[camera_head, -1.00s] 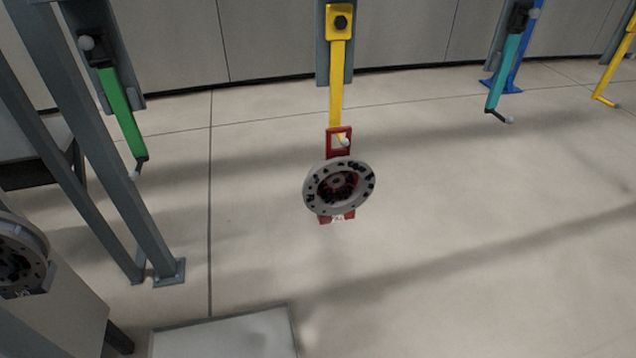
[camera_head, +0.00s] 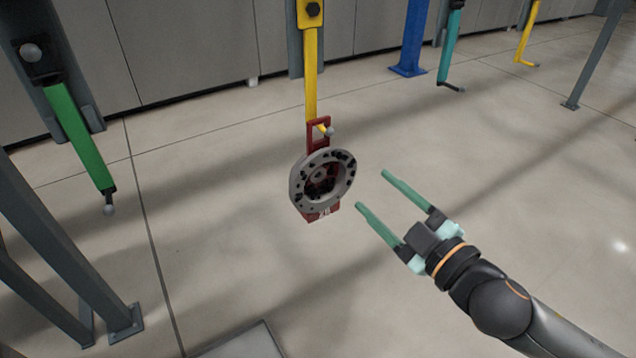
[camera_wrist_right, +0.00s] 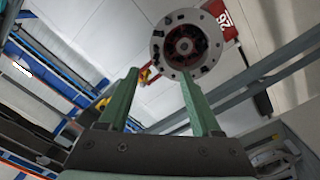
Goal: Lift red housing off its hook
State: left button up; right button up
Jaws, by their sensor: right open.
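The red housing (camera_head: 318,133) hangs from the bent tip of a yellow hook (camera_head: 311,75) in the middle of the head view. A round grey flange with dark holes (camera_head: 343,183) covers most of its front. My right gripper (camera_head: 371,190) comes in from the lower right with its two green fingers apart and empty. The fingertips are just right of the housing in the head view, with a visible gap. In the right wrist view the housing (camera_wrist_right: 219,13) shows beyond the open fingers (camera_wrist_right: 158,75). My left gripper is out of view.
A green hook (camera_head: 80,137) hangs empty at the left, above grey frame legs (camera_head: 60,250). A teal hook (camera_head: 449,50) and another yellow hook (camera_head: 525,40) hang at the back right. The floor around the housing is clear.

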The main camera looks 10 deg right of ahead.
aim_at(344, 157)
jog(key=shift+w+d+f+p+x, duration=0.1)
jog(key=shift+d+p+x, duration=0.2)
jog(key=shift+x, duration=1.5)
jog(key=shift+w+d+f+p+x, duration=0.15)
jog(key=shift+p+x, duration=0.3)
jog(key=shift+x, duration=1.35)
jog(key=shift+s+d+f+p+x, duration=0.1)
jog(key=shift+p+x, duration=0.25)
jog(key=shift+x, duration=1.4)
grip_shut()
jog(key=shift+r, duration=0.25)
